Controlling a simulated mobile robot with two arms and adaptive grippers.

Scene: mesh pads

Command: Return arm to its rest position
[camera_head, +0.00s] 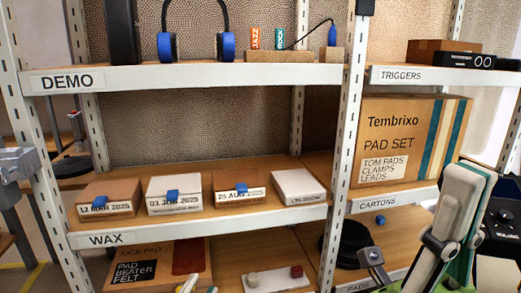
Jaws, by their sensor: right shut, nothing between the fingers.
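My right gripper (467,180) is at the lower right, in front of the shelving, with its pale fingers pointing up. The fingers are together and hold nothing. It stands in front of the lower right part of the Tembrixo carton (402,130) and the bay below it; I cannot tell how far it is from them.
White shelving has a DEMO shelf (200,74) with headphones (197,45) and a WAX shelf (195,223) with several small boxes. A white upright (345,130) divides the bays. A black device (503,215) stands at the right edge.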

